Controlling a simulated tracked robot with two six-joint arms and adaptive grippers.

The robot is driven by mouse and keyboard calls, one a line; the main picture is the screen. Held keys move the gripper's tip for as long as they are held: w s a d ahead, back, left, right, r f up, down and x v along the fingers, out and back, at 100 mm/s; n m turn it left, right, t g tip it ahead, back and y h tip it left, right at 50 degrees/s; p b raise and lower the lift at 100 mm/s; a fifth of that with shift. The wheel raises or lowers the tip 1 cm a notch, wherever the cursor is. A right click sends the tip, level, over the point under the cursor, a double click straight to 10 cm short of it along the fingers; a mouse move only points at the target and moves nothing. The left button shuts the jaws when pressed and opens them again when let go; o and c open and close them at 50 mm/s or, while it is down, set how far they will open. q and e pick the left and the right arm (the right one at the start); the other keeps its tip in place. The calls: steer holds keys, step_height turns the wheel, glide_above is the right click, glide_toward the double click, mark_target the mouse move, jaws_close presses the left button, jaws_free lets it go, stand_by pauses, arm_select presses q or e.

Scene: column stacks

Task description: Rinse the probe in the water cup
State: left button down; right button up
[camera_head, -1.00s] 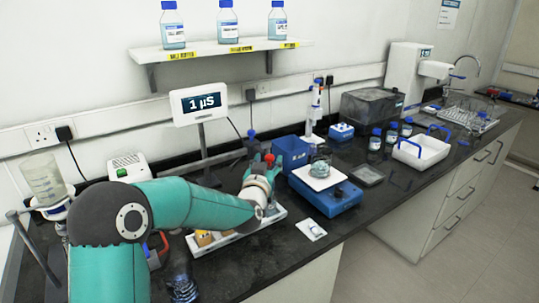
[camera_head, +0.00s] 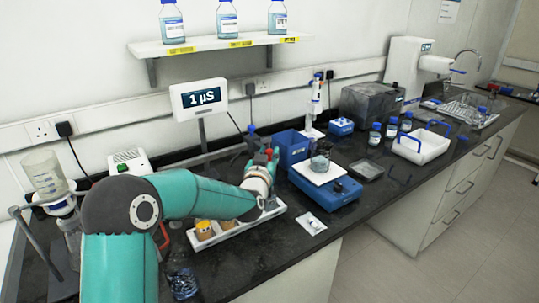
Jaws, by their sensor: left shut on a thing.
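Two cups with orange-yellow contents (camera_head: 205,229) stand in the tray's near end. The water cup cannot be made out; my arm covers part of the tray. My right gripper is not in view.
A blue box (camera_head: 291,148) and a blue balance (camera_head: 325,192) with a small beaker (camera_head: 320,163) stand just right of the gripper. A packet (camera_head: 310,223) lies near the front edge. A white carrier with blue handles (camera_head: 422,146) stands farther right.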

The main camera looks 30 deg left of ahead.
arm_select(q)
steer(key=shift+r, duration=0.1)
step_height(320, 180, up, 6)
steer(key=shift+r+p, duration=0.15)
steer(key=shift+p, duration=0.5)
steer(key=c, duration=0.9)
jaws_free()
steer(key=shift+c, duration=0.2)
steer(key=v, duration=1.2)
